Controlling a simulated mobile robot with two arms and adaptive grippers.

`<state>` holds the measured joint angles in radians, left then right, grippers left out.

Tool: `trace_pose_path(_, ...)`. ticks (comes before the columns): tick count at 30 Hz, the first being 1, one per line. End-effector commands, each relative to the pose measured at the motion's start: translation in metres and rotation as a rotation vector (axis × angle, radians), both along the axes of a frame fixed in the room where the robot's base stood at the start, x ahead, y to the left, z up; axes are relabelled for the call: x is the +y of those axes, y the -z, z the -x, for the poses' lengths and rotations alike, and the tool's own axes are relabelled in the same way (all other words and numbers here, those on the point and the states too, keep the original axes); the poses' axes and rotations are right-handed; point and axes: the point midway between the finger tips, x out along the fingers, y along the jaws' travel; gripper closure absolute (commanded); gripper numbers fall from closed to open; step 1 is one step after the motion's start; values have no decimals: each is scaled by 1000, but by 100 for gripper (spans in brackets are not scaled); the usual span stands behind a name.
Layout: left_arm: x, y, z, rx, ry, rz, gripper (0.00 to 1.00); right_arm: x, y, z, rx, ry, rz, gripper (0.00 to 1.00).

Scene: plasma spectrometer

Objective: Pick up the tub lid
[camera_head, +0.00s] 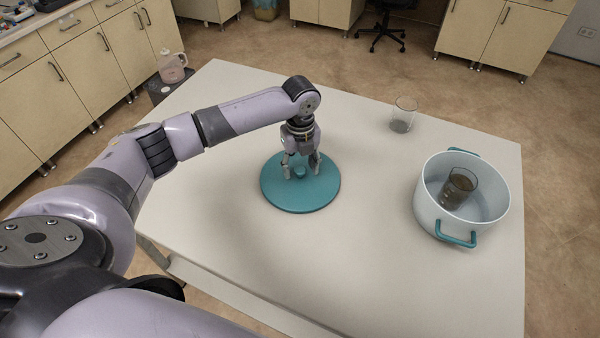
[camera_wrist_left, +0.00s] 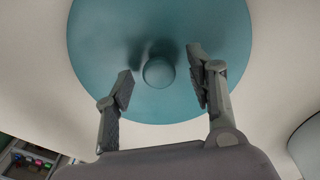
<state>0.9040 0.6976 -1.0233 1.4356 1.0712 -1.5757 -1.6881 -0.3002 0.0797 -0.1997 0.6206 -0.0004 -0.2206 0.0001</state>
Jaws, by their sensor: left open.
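The tub lid (camera_head: 290,199) is a round teal disc with a small round knob (camera_head: 299,172) at its middle. It lies flat on the white table, left of the tub. My left gripper (camera_head: 301,170) points down over the lid, its fingers on either side of the knob. In the left wrist view the lid (camera_wrist_left: 110,60) fills the upper middle, and the knob (camera_wrist_left: 158,72) shows between the two spread fingers of the left gripper (camera_wrist_left: 160,90), clear of both. The left gripper is open and empty. My right gripper is not in view.
A white tub (camera_head: 431,205) with teal handles stands at the table's right, with a glass beaker (camera_head: 459,188) of dark content tilted inside. Another beaker (camera_head: 403,115) stands near the far edge. The white table (camera_head: 370,270) is clear in front. Cabinets line the back and left.

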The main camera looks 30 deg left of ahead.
Motion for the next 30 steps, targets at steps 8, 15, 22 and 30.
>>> trace_pose_path(8, 1, 15, 0, -1, 1, -1, 49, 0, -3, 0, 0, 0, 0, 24)
trace_pose_path(15, 1, 14, 0, -1, 0, -1, 59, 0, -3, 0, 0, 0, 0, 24)
trace_pose_path(22, 1, 14, 0, -1, 0, -1, 74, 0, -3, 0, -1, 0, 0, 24)
trace_pose_path(30, 1, 14, 0, 0, 0, -1, 92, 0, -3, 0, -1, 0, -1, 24)
